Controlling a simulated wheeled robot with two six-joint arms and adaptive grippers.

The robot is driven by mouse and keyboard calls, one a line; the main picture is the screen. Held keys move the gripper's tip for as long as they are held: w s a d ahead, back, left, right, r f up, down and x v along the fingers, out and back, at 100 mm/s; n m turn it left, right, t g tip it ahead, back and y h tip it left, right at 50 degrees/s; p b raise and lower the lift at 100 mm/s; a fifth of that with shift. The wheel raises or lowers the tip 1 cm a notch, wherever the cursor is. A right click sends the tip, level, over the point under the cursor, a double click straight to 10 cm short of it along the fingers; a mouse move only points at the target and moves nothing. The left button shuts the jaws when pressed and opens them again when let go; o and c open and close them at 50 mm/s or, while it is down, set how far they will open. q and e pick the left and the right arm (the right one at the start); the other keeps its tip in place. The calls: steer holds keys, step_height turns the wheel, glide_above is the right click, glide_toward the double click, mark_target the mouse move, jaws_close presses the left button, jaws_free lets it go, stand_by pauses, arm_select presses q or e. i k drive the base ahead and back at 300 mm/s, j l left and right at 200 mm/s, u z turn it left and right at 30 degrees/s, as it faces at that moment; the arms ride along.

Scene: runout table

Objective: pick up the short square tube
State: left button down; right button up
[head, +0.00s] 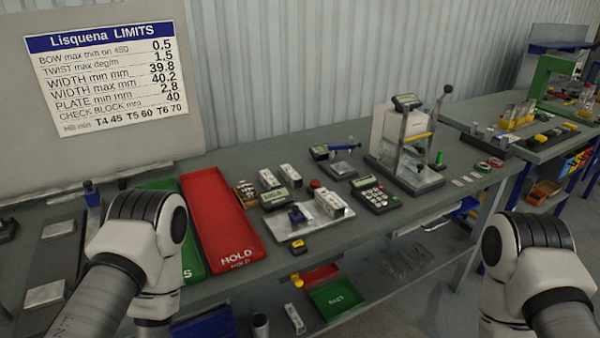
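I cannot tell for certain which thing is the short square tube. Small pale blocks with dark marks on them lie on the grey table: one (268,178) and another (290,173) near the middle, beside the red tray. A larger pale block (330,203) stands at the right end of a light plate (303,226). Another pale, narrow piece (294,318) is lower down, below the table's front edge. Both my arms show at the left and right, but neither gripper is in the picture. Nothing held can be seen.
A red HOLD tray (222,225) and a green tray (190,255) lie left of the blocks. A calculator-like device (376,194) and a gauge stand (405,150) are to the right. A lower green bin (336,297) sits below the table's front edge.

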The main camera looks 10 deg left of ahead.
mark_target(331, 204)
steer(key=l+u, duration=0.1)
steer(key=u, duration=0.5)
steer(key=i+l+u, duration=0.1)
steer(key=l+u, duration=0.25)
steer(key=l, duration=0.4)
steer(key=l+u, duration=0.4)
steer(key=l, duration=0.35)
steer(key=l+u, duration=0.35)
steer(key=l, duration=0.4)
